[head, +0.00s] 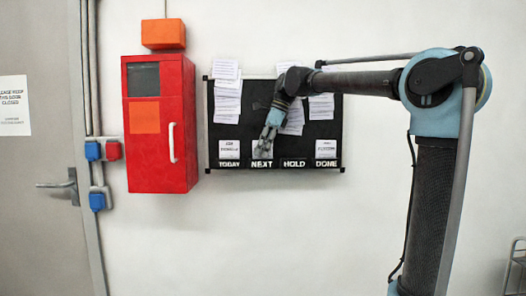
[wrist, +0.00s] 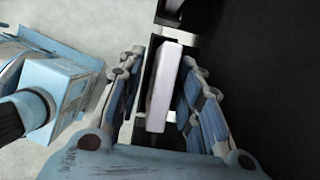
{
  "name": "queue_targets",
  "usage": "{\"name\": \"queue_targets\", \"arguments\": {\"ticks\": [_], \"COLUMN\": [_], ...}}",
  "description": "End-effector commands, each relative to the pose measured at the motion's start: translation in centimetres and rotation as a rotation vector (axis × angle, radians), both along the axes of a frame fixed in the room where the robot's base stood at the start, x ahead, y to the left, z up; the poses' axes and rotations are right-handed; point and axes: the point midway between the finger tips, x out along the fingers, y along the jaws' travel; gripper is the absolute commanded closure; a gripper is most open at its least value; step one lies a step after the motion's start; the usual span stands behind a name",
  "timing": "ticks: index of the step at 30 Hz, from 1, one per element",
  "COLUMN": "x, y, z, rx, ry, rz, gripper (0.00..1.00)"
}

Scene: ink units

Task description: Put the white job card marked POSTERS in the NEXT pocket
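A black board (head: 253,93) on the wall has pockets along its bottom edge labelled TODAY, NEXT, HOLD and DONE. My gripper (head: 265,146) points down at the NEXT pocket (head: 262,164). A pale card (head: 262,153) shows there, partly hidden by my fingers. White cards with small print show at TODAY (head: 229,149) and DONE (head: 326,149); I cannot read the print surely.
Several paper sheets (head: 227,92) hang on the upper board. A red cabinet (head: 158,150) with a white handle stands out from the wall left of the board, below an orange box (head: 163,33). A grey door (head: 38,170) is at far left. The wall below the board is clear.

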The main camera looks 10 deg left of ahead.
Motion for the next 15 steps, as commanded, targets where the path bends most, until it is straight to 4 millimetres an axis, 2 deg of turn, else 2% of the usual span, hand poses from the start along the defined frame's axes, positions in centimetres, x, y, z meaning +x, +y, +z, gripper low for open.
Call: {"name": "queue_targets", "arguments": {"ticks": [7, 15], "x": [0.1, 0.5], "y": [-0.4, -2.3], "z": [1.2, 5.8], "rx": [0.0, 0.0], "ry": [0.0, -0.001], "rz": [-0.001, -0.001], "gripper": [0.67, 0.67]}}
